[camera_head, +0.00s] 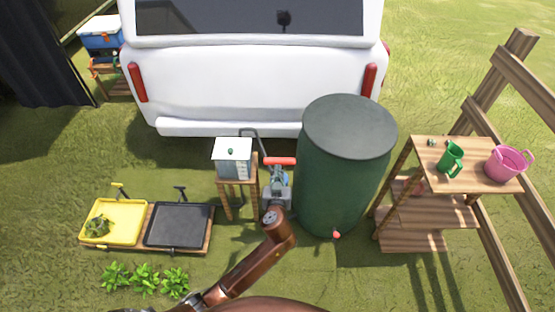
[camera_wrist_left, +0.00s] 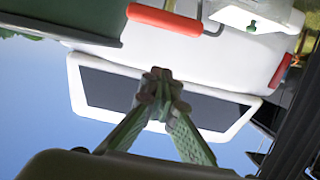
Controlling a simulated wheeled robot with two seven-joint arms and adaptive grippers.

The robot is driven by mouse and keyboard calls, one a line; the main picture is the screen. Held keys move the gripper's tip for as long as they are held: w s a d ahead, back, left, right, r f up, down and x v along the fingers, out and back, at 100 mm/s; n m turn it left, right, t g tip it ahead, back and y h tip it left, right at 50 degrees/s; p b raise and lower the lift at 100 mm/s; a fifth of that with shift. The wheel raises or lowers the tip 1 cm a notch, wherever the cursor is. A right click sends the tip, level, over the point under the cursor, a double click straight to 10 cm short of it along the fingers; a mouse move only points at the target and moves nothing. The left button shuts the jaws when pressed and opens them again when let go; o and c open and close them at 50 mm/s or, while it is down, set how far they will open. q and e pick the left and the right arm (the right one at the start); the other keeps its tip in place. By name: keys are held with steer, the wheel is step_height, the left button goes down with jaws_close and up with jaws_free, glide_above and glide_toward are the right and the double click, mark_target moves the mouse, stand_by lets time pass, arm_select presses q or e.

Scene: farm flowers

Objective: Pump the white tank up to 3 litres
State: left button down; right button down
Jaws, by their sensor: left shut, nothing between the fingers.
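The white tank (camera_head: 233,160) is a small box with a green knob on its lid, on a wooden stand. A level on it is too small to read. Part of a white box with a green knob, apparently the tank (camera_wrist_left: 255,14), shows in the wrist view. A red handle (camera_head: 281,161) on a metal rod is right of the tank; it crosses the top of the wrist view (camera_wrist_left: 165,19). My left gripper (camera_head: 279,172) is just below the handle in the head view. Its fingertips (camera_wrist_left: 160,80) meet, empty, apart from the handle in the wrist view. My right gripper is unseen.
A large green barrel (camera_head: 340,180) stands close right of my left gripper. A wooden shelf (camera_head: 430,215) carries a green can (camera_head: 451,160) and a pink bucket (camera_head: 505,164). Yellow (camera_head: 122,225) and black (camera_head: 178,225) trays lie left. A white vehicle (camera_head: 255,85) stands behind.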

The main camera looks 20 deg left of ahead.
mark_target(279, 161)
arm_select(q)
steer(key=shift+w+d+r, duration=0.15)
steer(key=shift+r, duration=0.2)
arm_select(e)
steer(key=shift+s, duration=0.1)
